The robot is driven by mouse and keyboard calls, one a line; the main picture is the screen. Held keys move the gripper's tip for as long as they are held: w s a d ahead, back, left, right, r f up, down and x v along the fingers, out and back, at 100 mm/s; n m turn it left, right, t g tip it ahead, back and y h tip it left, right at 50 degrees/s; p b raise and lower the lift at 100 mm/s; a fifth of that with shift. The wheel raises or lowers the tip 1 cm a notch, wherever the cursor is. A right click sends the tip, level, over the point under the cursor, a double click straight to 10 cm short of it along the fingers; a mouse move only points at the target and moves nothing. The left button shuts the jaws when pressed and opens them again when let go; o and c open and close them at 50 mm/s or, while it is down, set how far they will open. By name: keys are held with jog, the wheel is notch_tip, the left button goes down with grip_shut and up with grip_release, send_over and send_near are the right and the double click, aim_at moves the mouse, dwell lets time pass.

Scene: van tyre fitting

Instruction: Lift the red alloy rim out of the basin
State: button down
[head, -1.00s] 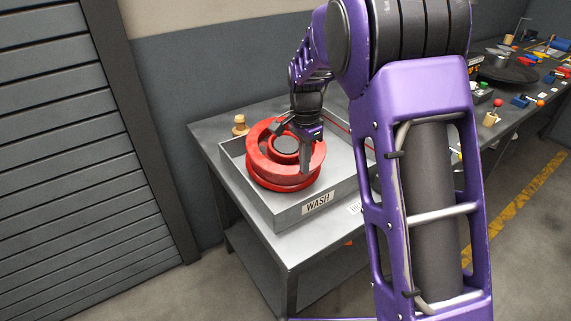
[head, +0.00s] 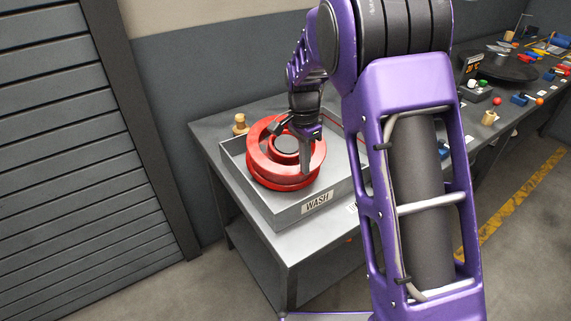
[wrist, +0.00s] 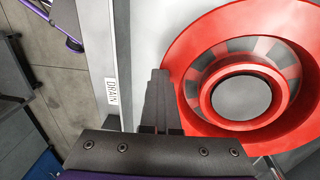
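The red alloy rim (head: 262,165) lies in the grey basin (head: 290,213) marked WASH, on the left end of the bench. Its dark hub centre faces up. In the wrist view the rim (wrist: 198,48) fills the right side. My gripper (head: 287,150) is over the rim's right part, with its fingers apart and nothing seen between them. One finger points down in front of the rim's right side; the other reaches left over its top. In the wrist view one finger shows beside the rim's edge; the other is mostly hidden. Contact with the rim cannot be told.
A small wooden piece (head: 240,124) stands on the bench behind the basin. A dark round plate (head: 502,67) and several small coloured items lie on the bench to the right. A shutter (head: 70,150) is at left. My arm hides the bench's middle.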

jog(key=shift+s+g+h+p, duration=0.3)
jog(key=shift+g+p, duration=0.3)
jog(key=shift+p, duration=1.2)
jog(key=shift+w+r+p, duration=0.15)
jog(key=shift+r+p, duration=0.55)
jog(key=shift+r, duration=2.75)
dwell(2.8)
